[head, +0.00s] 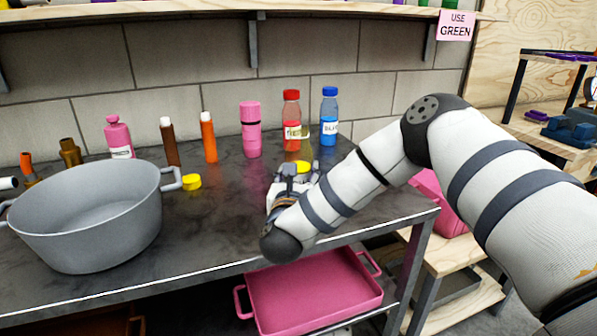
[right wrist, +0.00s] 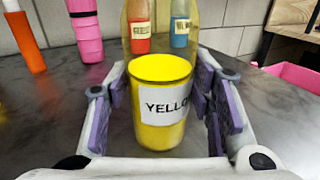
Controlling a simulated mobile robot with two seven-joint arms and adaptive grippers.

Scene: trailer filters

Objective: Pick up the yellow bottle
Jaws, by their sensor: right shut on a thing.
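The yellow bottle (right wrist: 161,75) stands upright in the right wrist view, with yellow liquid, a white label reading "YELLO" and a clear upper part. In the head view only a bit of its yellow (head: 303,166) shows behind my gripper. My right gripper (head: 296,174) is low over the table, with its fingers (right wrist: 163,95) on both sides of the bottle, shut on it. Whether its base touches the table is hard to tell. My left gripper is not in view.
A red bottle (head: 291,115) and a blue bottle (head: 329,114) stand behind on the dark table (head: 215,230). A pink bottle (head: 250,130), an orange one (head: 208,140) and a large grey pot (head: 90,215) are to the left. A yellow cap (head: 191,182) lies near the pot.

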